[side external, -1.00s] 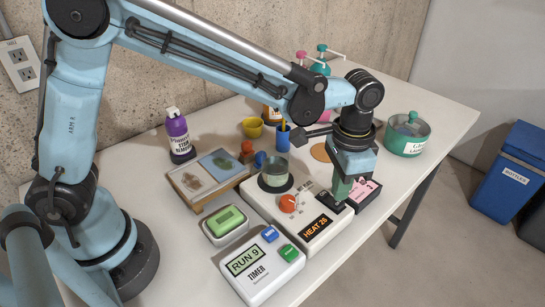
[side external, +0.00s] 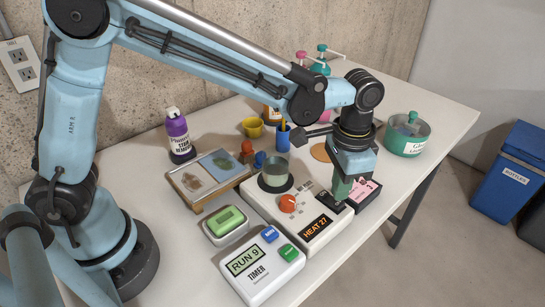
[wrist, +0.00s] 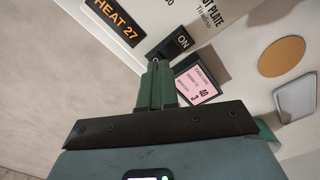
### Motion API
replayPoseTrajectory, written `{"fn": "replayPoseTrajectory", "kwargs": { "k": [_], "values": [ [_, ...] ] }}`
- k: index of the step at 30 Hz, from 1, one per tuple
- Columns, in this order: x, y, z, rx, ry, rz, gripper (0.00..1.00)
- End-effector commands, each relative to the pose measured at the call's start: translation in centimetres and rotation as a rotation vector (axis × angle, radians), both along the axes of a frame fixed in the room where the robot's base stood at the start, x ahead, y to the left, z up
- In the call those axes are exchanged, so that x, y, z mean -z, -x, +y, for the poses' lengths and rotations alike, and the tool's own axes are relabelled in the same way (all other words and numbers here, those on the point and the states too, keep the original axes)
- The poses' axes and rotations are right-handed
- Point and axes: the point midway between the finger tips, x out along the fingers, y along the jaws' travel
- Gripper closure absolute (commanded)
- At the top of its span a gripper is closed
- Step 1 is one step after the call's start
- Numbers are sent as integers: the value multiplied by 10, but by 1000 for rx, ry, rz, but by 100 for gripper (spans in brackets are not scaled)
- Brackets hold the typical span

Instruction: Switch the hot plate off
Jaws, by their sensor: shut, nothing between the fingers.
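The hot plate (side external: 308,233) is a white box on the table with an orange knob (side external: 288,203), a round dark heating surface with a pot (side external: 275,174) on it, and a display (side external: 315,229) reading HEAT 27. Its black rocker switch (wrist: 176,44) shows ON in the wrist view. My gripper (side external: 340,198) points down at the switch end of the hot plate. In the wrist view its green fingers (wrist: 156,66) are together, with tips at the near end of the switch. I cannot tell whether they touch it.
Bottles, cups and a framed tray (side external: 203,192) stand behind.

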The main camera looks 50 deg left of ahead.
Motion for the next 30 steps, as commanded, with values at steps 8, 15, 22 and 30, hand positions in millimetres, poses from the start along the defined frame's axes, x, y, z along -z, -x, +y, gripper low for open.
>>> {"fn": "replayPoseTrajectory", "kwargs": {
  "k": [8,15,22,30],
  "values": [
    [0,0,0,0,0,0,100],
    [1,0,0,0,0,0,100],
    [4,0,0,0,0,0,100],
    [8,0,0,0,0,0,100]
  ]
}}
